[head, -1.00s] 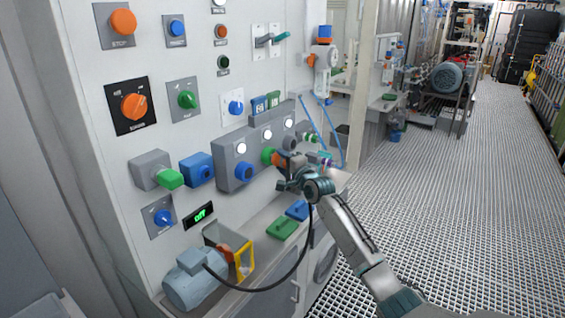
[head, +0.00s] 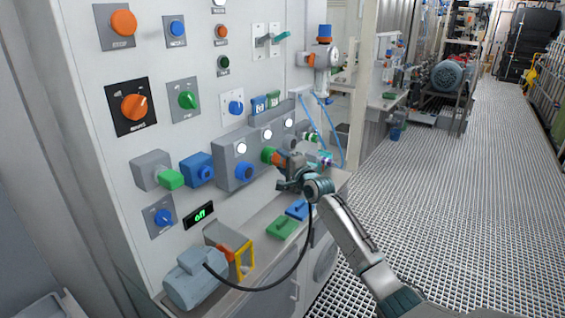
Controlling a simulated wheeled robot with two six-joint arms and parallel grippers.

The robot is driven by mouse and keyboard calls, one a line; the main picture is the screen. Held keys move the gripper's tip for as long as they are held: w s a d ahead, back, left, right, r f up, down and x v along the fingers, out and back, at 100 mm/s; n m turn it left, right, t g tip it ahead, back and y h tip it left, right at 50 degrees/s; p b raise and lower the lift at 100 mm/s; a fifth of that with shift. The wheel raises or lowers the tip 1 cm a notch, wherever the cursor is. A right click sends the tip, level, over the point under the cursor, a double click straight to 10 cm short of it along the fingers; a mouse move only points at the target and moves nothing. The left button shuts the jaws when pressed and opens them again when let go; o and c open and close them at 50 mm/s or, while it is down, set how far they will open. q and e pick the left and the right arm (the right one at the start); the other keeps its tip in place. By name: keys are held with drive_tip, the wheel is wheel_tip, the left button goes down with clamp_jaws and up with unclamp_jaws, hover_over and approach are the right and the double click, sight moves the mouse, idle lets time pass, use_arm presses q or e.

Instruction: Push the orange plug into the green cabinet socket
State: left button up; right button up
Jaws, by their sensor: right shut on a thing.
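The green socket (head: 267,155) sticks out from the right end of the grey box on the cabinet face. The orange plug (head: 278,159) is in line with it, its front end against or inside the socket's mouth; how deep it sits cannot be told. My right gripper (head: 289,166) is shut on the plug from the right, and its jaws hide the plug's rear. A black cable (head: 292,272) hangs from near my right wrist to the blue-grey motor (head: 193,277). My left gripper is not in view.
Blue socket (head: 243,172) and blue box (head: 198,170) sit left of the green socket. A green lid (head: 282,227) and a blue lid (head: 298,209) lie on the ledge below. A yellow frame (head: 246,260) stands beside the motor. The grating floor at right is clear.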

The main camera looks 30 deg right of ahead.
drive_tip(key=shift+w+a, duration=0.25)
drive_tip(key=shift+w, duration=0.3)
drive_tip(key=o, duration=1.4)
drive_tip(key=shift+c, duration=0.2)
drive_tip(key=shift+s+f, duration=0.1)
drive_tip(key=shift+s, duration=0.2)
drive_tip(key=s+b, duration=0.1)
drive_tip(key=s, duration=0.9)
drive_tip(key=shift+s, duration=0.15)
